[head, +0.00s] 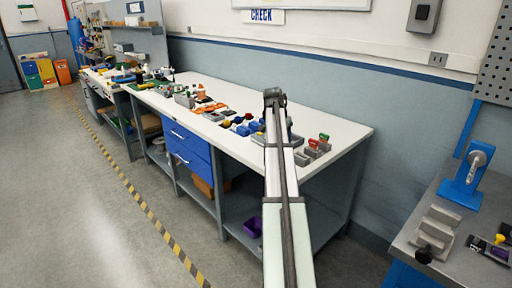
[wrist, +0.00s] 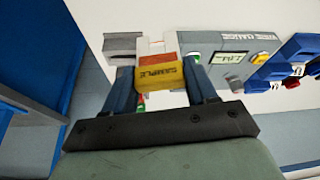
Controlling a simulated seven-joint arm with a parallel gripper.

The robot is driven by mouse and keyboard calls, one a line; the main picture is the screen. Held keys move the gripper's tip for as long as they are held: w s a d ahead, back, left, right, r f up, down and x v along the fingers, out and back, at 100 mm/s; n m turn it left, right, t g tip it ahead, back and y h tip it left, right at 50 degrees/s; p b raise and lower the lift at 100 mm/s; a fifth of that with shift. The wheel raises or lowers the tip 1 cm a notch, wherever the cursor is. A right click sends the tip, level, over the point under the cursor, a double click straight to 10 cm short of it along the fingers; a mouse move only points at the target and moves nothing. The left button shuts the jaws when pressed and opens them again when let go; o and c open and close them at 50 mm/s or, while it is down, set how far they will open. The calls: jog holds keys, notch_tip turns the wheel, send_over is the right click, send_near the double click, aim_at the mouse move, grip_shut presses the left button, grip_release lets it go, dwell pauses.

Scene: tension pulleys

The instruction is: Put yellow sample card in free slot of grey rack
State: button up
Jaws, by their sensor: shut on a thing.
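The yellow sample card (wrist: 160,77), marked SAMPLE, is between the two dark blue fingers of my gripper (wrist: 161,80) in the wrist view. My gripper is shut on it. An orange-red surface (wrist: 158,62) shows right behind the card; I cannot tell whether it is part of it. A grey block (wrist: 122,44), perhaps part of the grey rack, lies beyond the left finger. The card and fingers hide much of what is below, where bits of red and green show. In the head view, grey blocks with red and green tops (head: 315,148) stand near the bench's right end.
A grey gauge box (wrist: 230,62) with a display and green and yellow buttons is close to the right finger. Blue parts (wrist: 290,60) lie farther right. The white bench (head: 345,133) is bare at its right end and crowded toward the left.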

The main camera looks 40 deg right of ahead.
jog(key=s+d+r+m, duration=0.2)
jog(key=s+d+r, duration=0.1)
jog(key=s+d, duration=0.35)
jog(key=shift+g, duration=0.4)
jog(key=shift+w+d+f, duration=0.1)
jog(key=shift+w+f, duration=0.05)
jog(key=shift+f, duration=0.65)
jog(key=shift+w+d+f, duration=0.1)
jog(key=shift+f, duration=0.65)
jog(key=shift+w+d+f, duration=0.1)
jog(key=shift+w+f, duration=0.05)
jog(key=shift+f, duration=0.65)
jog(key=shift+f, duration=2.1)
dwell(0.5)
jog(key=o, duration=1.4)
jog(key=shift+r, duration=0.1)
jog(key=shift+r, duration=3.9)
